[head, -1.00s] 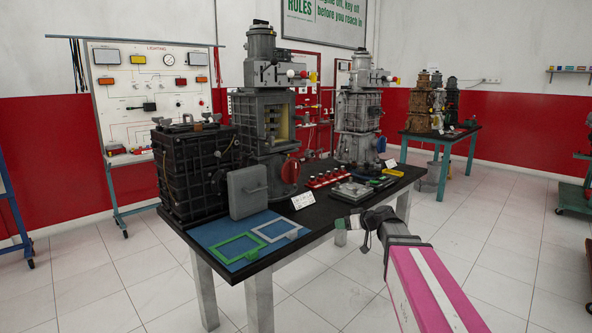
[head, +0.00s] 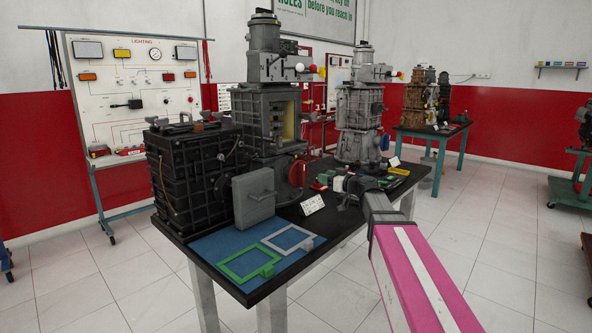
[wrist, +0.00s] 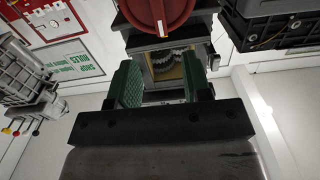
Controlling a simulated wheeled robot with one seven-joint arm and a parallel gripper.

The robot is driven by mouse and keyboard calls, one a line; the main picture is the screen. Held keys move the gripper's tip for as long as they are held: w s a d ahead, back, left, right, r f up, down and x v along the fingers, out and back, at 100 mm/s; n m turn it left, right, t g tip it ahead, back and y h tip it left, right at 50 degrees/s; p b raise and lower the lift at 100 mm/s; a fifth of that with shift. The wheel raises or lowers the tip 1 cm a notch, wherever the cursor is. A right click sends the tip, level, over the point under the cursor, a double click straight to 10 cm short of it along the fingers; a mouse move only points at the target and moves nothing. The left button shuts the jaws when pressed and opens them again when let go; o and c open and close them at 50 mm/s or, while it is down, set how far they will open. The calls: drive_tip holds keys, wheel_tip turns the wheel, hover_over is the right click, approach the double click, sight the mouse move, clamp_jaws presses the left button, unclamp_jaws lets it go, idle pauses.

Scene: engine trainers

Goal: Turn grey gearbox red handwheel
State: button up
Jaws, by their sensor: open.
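The grey gearbox (head: 265,134) stands upright on the black-topped table, with a cutaway window showing a yellow interior. Its red handwheel (head: 297,172) is low on the front, just left of my gripper (head: 343,184) in the head view. In the wrist view the red handwheel (wrist: 158,14) fills the top middle, cut off by the frame edge, with a white mark on its face. My gripper (wrist: 162,82) has its two green-padded fingers apart with nothing between them. The wheel lies beyond the fingertips, and no contact shows.
A small white card (head: 312,204) is in front. A blue mat (head: 210,247) holds green and grey frames. A second grey machine (head: 358,120) stands behind right.

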sight(304, 170)
drive_tip(key=x, duration=1.1)
drive_tip(key=shift+w+a+r, duration=0.1)
drive_tip(key=shift+w, duration=0.1)
clamp_jaws()
